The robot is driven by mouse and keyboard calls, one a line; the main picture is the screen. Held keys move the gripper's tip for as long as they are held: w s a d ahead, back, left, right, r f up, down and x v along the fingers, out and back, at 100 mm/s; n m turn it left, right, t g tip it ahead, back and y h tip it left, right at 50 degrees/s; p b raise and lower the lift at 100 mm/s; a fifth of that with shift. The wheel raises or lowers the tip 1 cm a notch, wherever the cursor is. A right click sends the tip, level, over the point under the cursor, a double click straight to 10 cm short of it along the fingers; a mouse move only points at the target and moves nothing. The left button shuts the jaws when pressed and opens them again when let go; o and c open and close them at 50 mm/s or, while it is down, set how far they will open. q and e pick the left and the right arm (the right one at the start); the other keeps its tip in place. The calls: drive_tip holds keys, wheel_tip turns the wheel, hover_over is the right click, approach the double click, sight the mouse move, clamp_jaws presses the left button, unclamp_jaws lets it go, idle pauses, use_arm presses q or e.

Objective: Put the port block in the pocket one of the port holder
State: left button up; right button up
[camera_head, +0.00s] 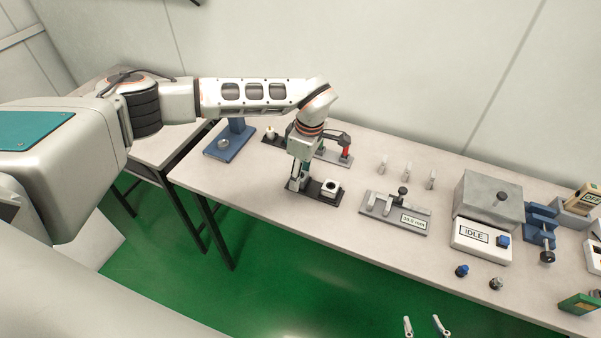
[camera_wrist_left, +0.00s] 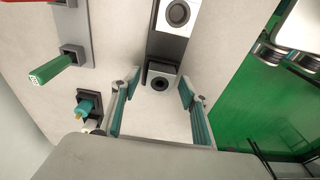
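The port holder (camera_head: 326,198) is a dark strip on the table; it also shows at the top of the left wrist view (camera_wrist_left: 166,46). A white port block with a round dark hole (camera_head: 330,187) sits on its right part and shows at the top of the wrist view (camera_wrist_left: 178,14). A second, light grey block with a hole (camera_wrist_left: 160,84) is at the holder's near end in the wrist view, apparently seated. My left gripper (camera_head: 298,184) is over the holder's left end, its green-padded fingers apart on either side of that block (camera_wrist_left: 160,92). My right gripper (camera_head: 425,323) is open and empty at the bottom edge.
A grey fixture (camera_head: 393,212) with a label stands right of the holder. Further right are a grey box with an IDLE display (camera_head: 474,238) and a blue vise (camera_head: 541,225). Behind the holder is a rack with a red connector (camera_head: 346,150). Table in front of the holder is clear.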

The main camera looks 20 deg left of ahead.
sight(306, 177)
use_arm(q)
wheel_tip(306, 177, up, 12)
drive_tip(key=d, duration=0.1)
drive_tip(key=shift+d, duration=0.25)
idle(0.5)
